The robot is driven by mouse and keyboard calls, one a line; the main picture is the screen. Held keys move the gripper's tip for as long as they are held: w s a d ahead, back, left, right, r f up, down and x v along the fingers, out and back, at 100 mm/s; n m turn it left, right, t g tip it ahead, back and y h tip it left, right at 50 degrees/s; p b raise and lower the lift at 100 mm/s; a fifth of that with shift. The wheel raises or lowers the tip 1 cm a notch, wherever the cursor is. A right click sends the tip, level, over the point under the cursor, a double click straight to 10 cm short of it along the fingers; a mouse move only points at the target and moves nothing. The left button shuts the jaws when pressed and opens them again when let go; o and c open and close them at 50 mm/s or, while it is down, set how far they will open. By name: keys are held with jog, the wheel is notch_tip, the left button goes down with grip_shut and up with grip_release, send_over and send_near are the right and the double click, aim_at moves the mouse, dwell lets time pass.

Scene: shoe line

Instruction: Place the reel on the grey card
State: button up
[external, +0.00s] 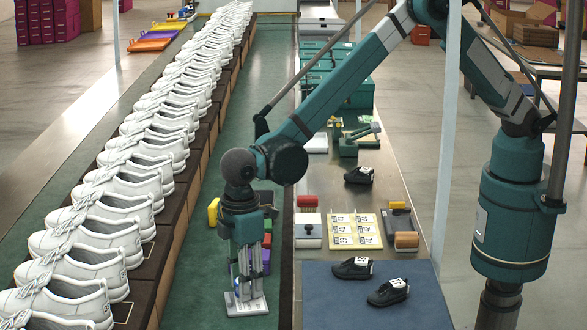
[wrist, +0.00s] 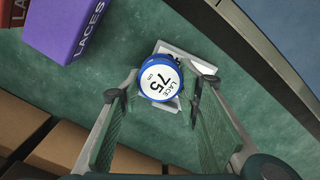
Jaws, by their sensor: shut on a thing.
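The reel (wrist: 160,78) is blue with a white round label reading LACE 75 cm. My gripper (wrist: 164,90) is shut on it, with one finger at each side. The pale grey card (wrist: 199,64) lies on the green surface under the reel, showing past its upper and right edges in the wrist view. In the external view my gripper (external: 246,286) points straight down over the card (external: 247,306). The fingers hide most of the reel there. I cannot tell whether the reel touches the card or hangs just above it.
A purple LACES box (wrist: 78,26) stands close by at upper left in the wrist view. White shoes (external: 110,235) line the left on brown boxes. At right, black shoes (external: 388,292) rest on a blue mat (external: 420,315).

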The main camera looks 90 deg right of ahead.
jog(key=shift+f, duration=0.1)
jog(key=o, duration=0.9)
notch_tip(320, 180, up, 12)
jog(key=shift+r+p, duration=0.1)
jog(key=shift+p, duration=0.75)
dwell(0.4)
